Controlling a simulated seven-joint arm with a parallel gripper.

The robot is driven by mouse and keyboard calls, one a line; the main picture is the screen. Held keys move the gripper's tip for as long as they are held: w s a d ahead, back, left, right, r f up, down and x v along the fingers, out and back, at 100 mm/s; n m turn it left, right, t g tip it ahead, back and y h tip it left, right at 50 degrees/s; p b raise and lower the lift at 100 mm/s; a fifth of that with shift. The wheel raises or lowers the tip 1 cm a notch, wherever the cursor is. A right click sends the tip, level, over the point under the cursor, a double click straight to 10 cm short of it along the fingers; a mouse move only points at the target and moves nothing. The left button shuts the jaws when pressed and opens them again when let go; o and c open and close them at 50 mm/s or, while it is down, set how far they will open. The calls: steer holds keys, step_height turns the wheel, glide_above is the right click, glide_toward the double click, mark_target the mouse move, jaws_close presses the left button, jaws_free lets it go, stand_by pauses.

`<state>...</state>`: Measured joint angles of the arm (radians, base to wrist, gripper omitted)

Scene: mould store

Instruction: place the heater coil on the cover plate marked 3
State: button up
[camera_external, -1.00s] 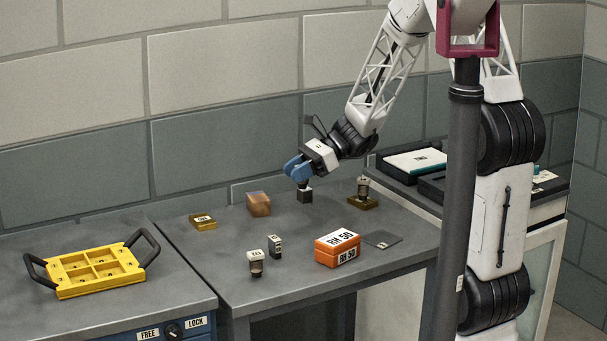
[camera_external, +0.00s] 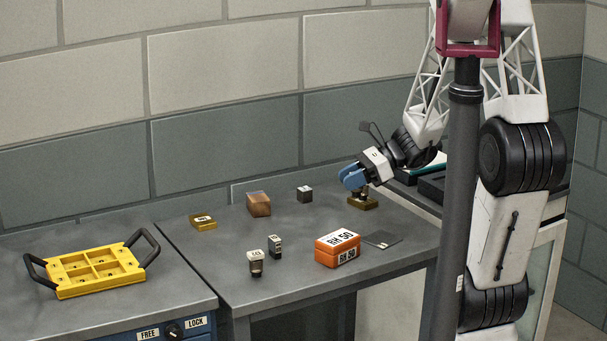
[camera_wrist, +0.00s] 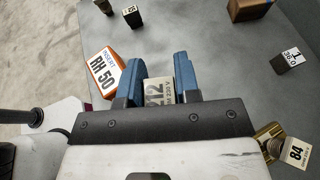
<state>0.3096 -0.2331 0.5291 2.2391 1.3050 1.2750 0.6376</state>
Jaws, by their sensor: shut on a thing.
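My gripper (camera_external: 352,186) is raised over the right of the bench, near the brass block. In the wrist view its blue fingers (camera_wrist: 165,83) are shut on a part with a beige label (camera_wrist: 156,94) reading "212" and "230 V", which I take for the heater coil. The fingers mostly hide this part in the external view. A thin grey plate (camera_external: 382,239) lies flat beside the orange box, apart from the gripper. Its marking is too small to read; no 3 is legible anywhere.
The orange "RH 50" box (camera_external: 338,250) stands left of the grey plate. A dark cube (camera_external: 305,194), a copper-brown block (camera_external: 259,204) and a small brass block (camera_external: 203,222) stand farther back. Two small labelled parts (camera_external: 256,263) (camera_external: 275,246) stand in front. A yellow tray (camera_external: 98,270) is far left.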

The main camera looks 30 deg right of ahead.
steer(key=m+t, duration=0.1)
steer(key=t, duration=0.1)
glide_above(375, 240)
steer(key=shift+f+h, duration=0.4)
steer(key=shift+f, duration=0.2)
steer(key=shift+m, duration=0.3)
steer(key=shift+f, duration=2.25)
steer(key=shift+f+g, duration=0.3)
steer(key=shift+f, duration=1.45)
steer(key=shift+f, duration=0.2)
steer(key=o, duration=1)
steer(key=shift+d+r, duration=0.1)
steer(key=shift+r, duration=0.1)
